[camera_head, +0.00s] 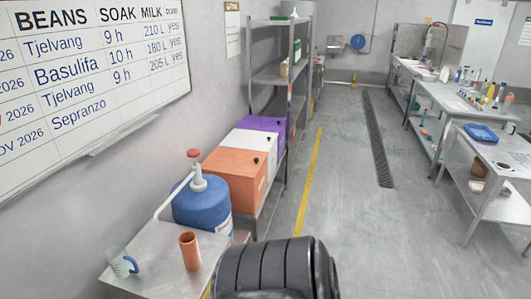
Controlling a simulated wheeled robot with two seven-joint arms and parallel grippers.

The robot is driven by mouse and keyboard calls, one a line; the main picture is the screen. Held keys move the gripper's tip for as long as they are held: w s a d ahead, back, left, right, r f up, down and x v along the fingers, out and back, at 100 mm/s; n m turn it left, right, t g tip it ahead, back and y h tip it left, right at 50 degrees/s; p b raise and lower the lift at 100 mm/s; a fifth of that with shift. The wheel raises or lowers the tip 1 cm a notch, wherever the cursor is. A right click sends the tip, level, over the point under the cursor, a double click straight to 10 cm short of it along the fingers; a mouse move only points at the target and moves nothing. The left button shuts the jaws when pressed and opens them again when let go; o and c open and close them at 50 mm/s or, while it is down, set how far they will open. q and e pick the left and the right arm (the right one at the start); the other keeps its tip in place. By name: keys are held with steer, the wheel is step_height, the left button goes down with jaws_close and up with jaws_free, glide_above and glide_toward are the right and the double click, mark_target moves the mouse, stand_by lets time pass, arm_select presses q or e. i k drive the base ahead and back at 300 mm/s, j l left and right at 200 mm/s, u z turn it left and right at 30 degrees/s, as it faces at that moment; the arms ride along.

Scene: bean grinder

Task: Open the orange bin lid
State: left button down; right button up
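The orange bin (243,185) stands against the left wall, nearest to me in a row of three bins. Its orange lid (228,162) lies flat on top and looks closed. A small dark spot, perhaps a knob or latch, shows near the lid's right edge. The blue container in front hides part of the bin's near side. Neither of my grippers is in view.
A white bin (252,142) and a purple bin (263,124) stand behind the orange one. A blue container (200,206) and a steel table (160,262) with a brown cup (190,251) and jug (120,262) stand in front. The floor (340,190) to the right is clear.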

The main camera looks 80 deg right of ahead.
mark_target(247, 164)
steer(key=z, duration=2.45)
steer(key=i+l+u, duration=0.1)
steer(key=u, duration=0.35)
steer(key=i+l+u, duration=0.2)
steer(key=u, duration=0.25)
steer(key=i+l+u, duration=0.15)
steer(key=l, duration=0.25)
steer(key=i+l+u, duration=0.1)
steer(key=l, duration=0.3)
steer(key=i+l+u, duration=0.15)
steer(key=l, duration=0.3)
steer(key=i+l+u, duration=0.1)
steer(key=l, duration=0.35)
steer(key=i+l+u, duration=0.15)
steer(key=l, duration=0.3)
